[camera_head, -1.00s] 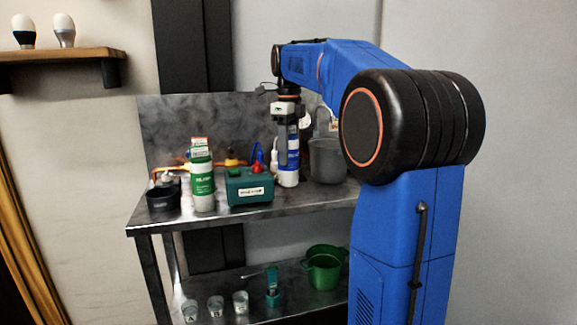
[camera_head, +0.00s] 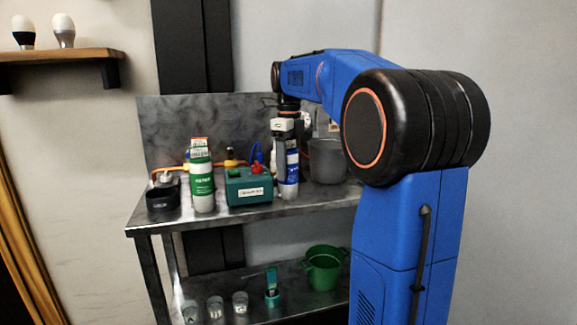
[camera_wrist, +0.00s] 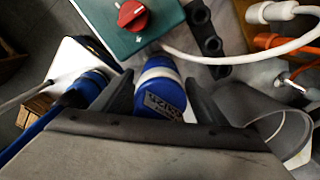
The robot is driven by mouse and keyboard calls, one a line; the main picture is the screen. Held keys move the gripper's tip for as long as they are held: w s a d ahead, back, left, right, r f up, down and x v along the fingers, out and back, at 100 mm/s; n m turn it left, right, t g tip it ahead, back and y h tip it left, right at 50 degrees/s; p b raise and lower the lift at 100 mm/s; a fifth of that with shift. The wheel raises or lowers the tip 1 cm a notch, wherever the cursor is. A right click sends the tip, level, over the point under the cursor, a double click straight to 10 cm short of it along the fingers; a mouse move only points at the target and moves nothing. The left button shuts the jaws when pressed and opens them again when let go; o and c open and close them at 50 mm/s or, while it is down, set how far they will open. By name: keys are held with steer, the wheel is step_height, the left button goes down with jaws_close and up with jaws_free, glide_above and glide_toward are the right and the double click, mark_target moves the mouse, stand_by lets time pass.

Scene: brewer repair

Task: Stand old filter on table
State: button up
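The old filter, taken to be the blue and white cylinder (camera_head: 291,172), is upright at the table (camera_head: 265,212), right of the green box. Its lower end appears at the tabletop, but I cannot tell whether it touches. My gripper (camera_head: 280,150) points down at the filter's upper part, with a dark finger along its side.
A green box with a red knob (camera_head: 249,187) stands close left. A green and white cylinder (camera_head: 202,188) and a black cup (camera_head: 162,197) stand farther left. A grey bucket (camera_head: 327,162) is close right. The lower shelf holds a green pot (camera_head: 323,270) and several small cups.

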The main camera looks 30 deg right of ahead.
mark_target(289, 139)
step_height(289, 139, up, 12)
steer(key=shift+r, duration=0.15)
stand_by(0.5)
stand_by(0.5)
